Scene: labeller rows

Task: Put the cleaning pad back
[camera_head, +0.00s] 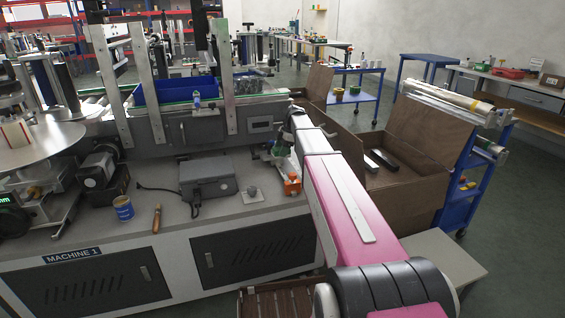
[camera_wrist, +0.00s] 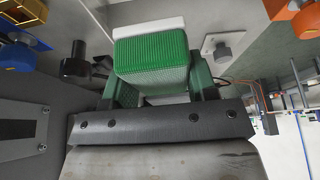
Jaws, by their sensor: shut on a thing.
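The cleaning pad (camera_wrist: 150,58) is a green ribbed block with a white part along its upper edge in the wrist view. My gripper (camera_wrist: 155,80) is shut on it, with a green finger at each side. In the head view my gripper (camera_head: 283,147) is over the right end of the machine bench, beside the conveyor's end. The pad is small there and I cannot make out its outline. I cannot tell whether the pad touches anything besides the fingers.
An orange knobbed part (camera_head: 292,185) and a grey plate with a knob (camera_head: 252,194) stand on the bench (camera_head: 175,225) below my gripper. A grey box (camera_head: 208,175), a blue can (camera_head: 123,208) and a wooden-handled tool (camera_head: 157,217) are further left. An open brown crate (camera_head: 400,200) stands right.

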